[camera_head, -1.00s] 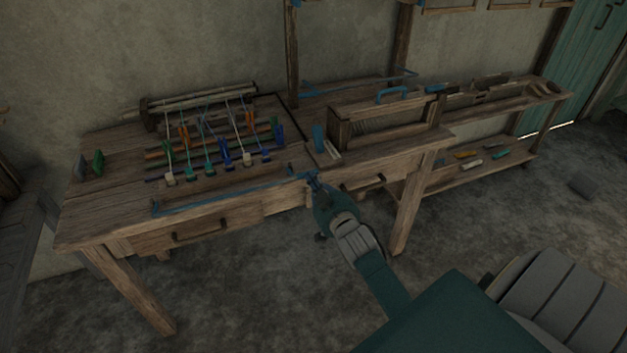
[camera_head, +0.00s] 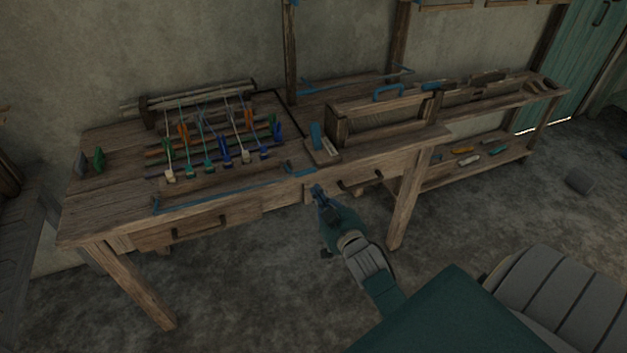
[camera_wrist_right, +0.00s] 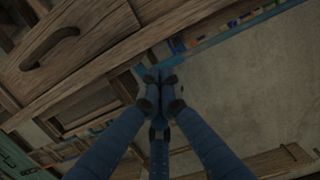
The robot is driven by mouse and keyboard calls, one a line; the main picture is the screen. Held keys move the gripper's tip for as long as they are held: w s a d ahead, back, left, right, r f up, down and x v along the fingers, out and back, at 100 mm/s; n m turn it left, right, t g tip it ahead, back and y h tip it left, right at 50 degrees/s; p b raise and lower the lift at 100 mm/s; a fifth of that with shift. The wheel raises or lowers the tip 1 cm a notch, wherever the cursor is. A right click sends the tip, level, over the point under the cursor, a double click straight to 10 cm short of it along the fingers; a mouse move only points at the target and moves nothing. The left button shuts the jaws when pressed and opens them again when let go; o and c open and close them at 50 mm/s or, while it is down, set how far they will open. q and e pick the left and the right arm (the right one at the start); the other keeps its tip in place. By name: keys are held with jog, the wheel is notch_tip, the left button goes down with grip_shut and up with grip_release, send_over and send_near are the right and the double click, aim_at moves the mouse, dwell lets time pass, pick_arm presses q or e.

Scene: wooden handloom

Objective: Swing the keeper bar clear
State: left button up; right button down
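The keeper bar (camera_head: 222,197) is a long thin blue bar along the front edge of the loom table, with its right end near the table's middle. It also seems to show as a blue strip in the right wrist view (camera_wrist_right: 200,47), just beyond the fingertips. My right gripper (camera_head: 317,188) is just in front of and below the bar's right end, apart from it in the head view. In the right wrist view its fingertips (camera_wrist_right: 160,77) are together with nothing visible between them. My left gripper is not in view.
The wooden table (camera_head: 100,205) holds coloured threads with weights and a row of rods. The floor before the table is clear.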

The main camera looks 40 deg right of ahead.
jog(key=shift+s+a+f, duration=0.15)
jog(key=shift+s+f, duration=0.15)
jog(key=shift+s, duration=0.2)
jog(key=shift+s+a+f, duration=0.1)
jog(key=shift+s+f, duration=0.2)
jog(key=shift+s, duration=0.2)
